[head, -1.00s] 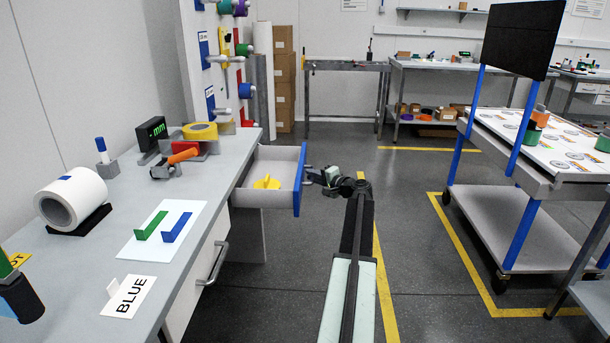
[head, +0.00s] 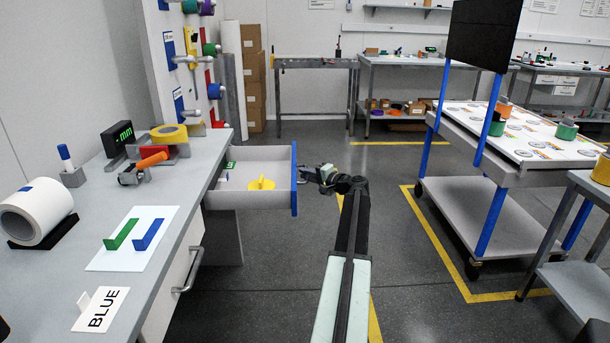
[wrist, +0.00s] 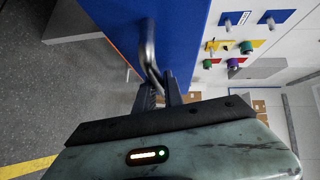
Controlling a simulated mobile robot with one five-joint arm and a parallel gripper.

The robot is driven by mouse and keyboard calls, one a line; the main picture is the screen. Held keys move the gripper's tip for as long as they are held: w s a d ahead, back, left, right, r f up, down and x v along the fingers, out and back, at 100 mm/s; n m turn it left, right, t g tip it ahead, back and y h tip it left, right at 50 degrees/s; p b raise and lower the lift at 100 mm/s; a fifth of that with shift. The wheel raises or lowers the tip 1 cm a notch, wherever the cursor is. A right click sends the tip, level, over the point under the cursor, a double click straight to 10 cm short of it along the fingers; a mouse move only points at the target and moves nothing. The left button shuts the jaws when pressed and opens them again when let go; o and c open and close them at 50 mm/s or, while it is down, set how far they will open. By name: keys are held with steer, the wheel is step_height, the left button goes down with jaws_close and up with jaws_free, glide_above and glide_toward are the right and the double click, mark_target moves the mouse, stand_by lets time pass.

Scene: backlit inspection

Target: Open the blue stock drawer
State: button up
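The blue stock drawer, with its blue front panel (head: 294,180) and grey sides, stands well out of the left workbench in the head view. Its blue front (wrist: 165,25) fills the top middle of the wrist view, with a dark metal bar handle (wrist: 149,50). My gripper (head: 306,175) is at the outer side of that front. In the wrist view my gripper (wrist: 159,92) has its fingers closed around the lower part of the handle. A yellow object (head: 262,183) and a small green item (head: 231,165) lie inside the drawer.
The grey workbench (head: 75,212) on the left bears a tape roll, a BLUE card (head: 102,309) and tools. A closed white drawer with a bar handle (head: 188,270) is below. A grey cart (head: 480,205) stands at right. The floor between is clear.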

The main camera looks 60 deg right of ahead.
steer(key=o, duration=0.4)
steer(key=p+v, duration=0.1)
steer(key=v, duration=0.6)
steer(key=shift+s+r, duration=0.1)
steer(key=shift+s, duration=0.3)
